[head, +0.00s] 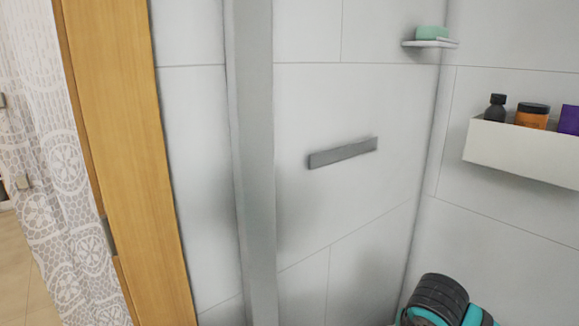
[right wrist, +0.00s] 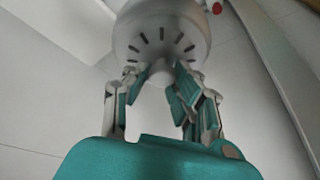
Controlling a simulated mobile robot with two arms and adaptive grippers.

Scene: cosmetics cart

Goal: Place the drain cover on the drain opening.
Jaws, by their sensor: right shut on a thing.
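In the right wrist view my right gripper (right wrist: 158,78) is shut on the drain cover (right wrist: 158,42), a pale round piece with dark radial slots. The fingers close around the short pale stub at its middle. The cover is off any surface that I can make out, with pale tiles behind it. The drain opening is not visible in either view. In the head view only a black and teal part of my right arm shows at the bottom right; the right gripper is hidden there. My left gripper is not in view.
Tiled walls fill the head view, with a grey bar (head: 343,153) on one. A small corner shelf (head: 432,44) holds a green block (head: 431,33). A white wall box (head: 520,150) holds several containers. A wooden frame (head: 125,150) and lace curtain (head: 60,170) stand left.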

